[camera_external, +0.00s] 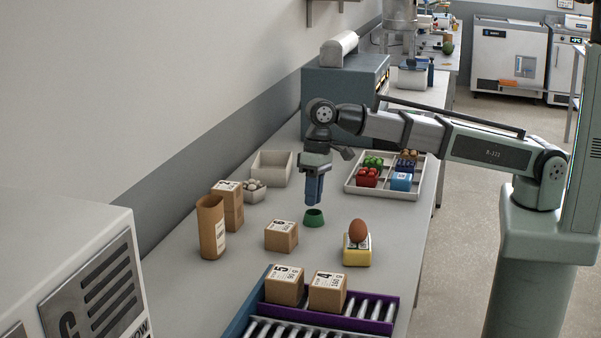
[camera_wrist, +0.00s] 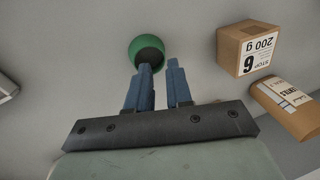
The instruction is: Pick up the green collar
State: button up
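The green collar (camera_external: 314,217) is a small ring, wider at its base, on the grey table. In the wrist view the collar (camera_wrist: 147,46) shows its open top, just beyond my fingertips and a little to their left. My gripper (camera_external: 313,200) points down close above the collar in the external view. In the wrist view my gripper (camera_wrist: 158,64) has two blue fingers with a narrow gap between them and nothing visible held there. I cannot tell whether a fingertip touches the collar.
A cardboard box (camera_external: 281,236) and an egg on a yellow holder (camera_external: 357,252) stand nearby. A kraft tube (camera_external: 211,228) and tall box (camera_external: 228,205) stand left. A compartment tray (camera_external: 400,193) lies behind right, a roller conveyor (camera_external: 374,311) in front. Table around the collar is clear.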

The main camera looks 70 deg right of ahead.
aim_at(310, 227)
jog(key=shift+x, duration=2.4)
jog(key=shift+a, duration=0.1)
grip_shut()
